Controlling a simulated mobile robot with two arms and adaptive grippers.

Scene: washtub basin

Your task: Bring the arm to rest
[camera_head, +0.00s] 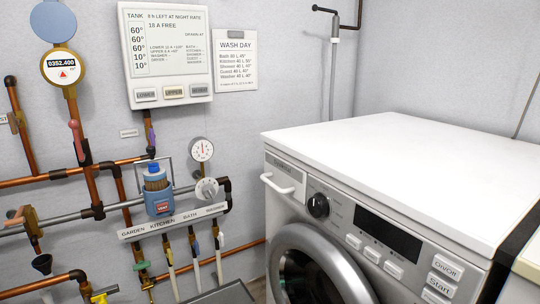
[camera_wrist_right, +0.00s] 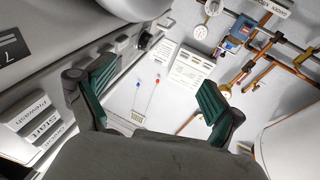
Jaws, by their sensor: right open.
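My right gripper (camera_wrist_right: 156,80) shows in the right wrist view, its two fingers with green ribbed pads spread wide apart. Nothing is between the pads. It is near the washing machine, whose buttoned front panel (camera_wrist_right: 40,120) is at the left of that view. Neither gripper shows in the head view, and my left gripper is in no view.
The white washing machine (camera_head: 400,165) fills the right of the head view. Copper pipes (camera_head: 90,170), a blue canister (camera_head: 158,192), a labelled valve rail (camera_head: 175,221), gauges and a tank panel (camera_head: 165,55) line the wall. A wash day sheet (camera_head: 235,60) hangs beside the panel.

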